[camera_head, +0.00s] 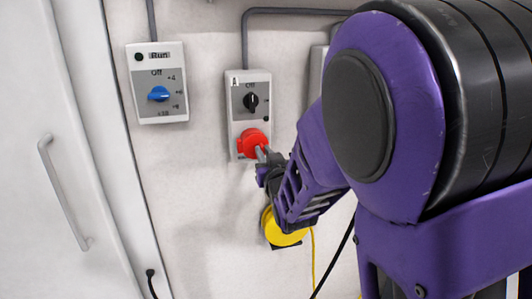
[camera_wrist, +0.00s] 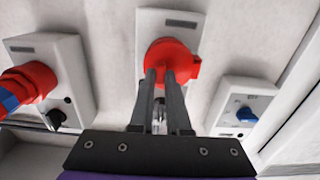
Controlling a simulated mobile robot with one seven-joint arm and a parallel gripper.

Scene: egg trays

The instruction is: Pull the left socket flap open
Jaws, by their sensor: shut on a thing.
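The left socket flap (camera_head: 251,141) is a round red cover on the lower half of a grey wall box marked "A" (camera_head: 237,100). My gripper (camera_head: 262,153) reaches it from the lower right, with its fingertips at the flap's lower right edge. In the wrist view the red flap (camera_wrist: 172,52) is ahead of the fingers, and my gripper (camera_wrist: 160,76) is shut on its near edge, with the fingers close together. The flap's tab points right there. The socket behind the flap is hidden, and I cannot tell how far the flap stands open.
A control box with a blue knob (camera_head: 158,94) hangs to the left, beside a white door with a handle (camera_head: 62,190). Another box with a red plug (camera_wrist: 28,82) is at left in the wrist view. A yellow round thing (camera_head: 284,236) is partly behind my arm.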

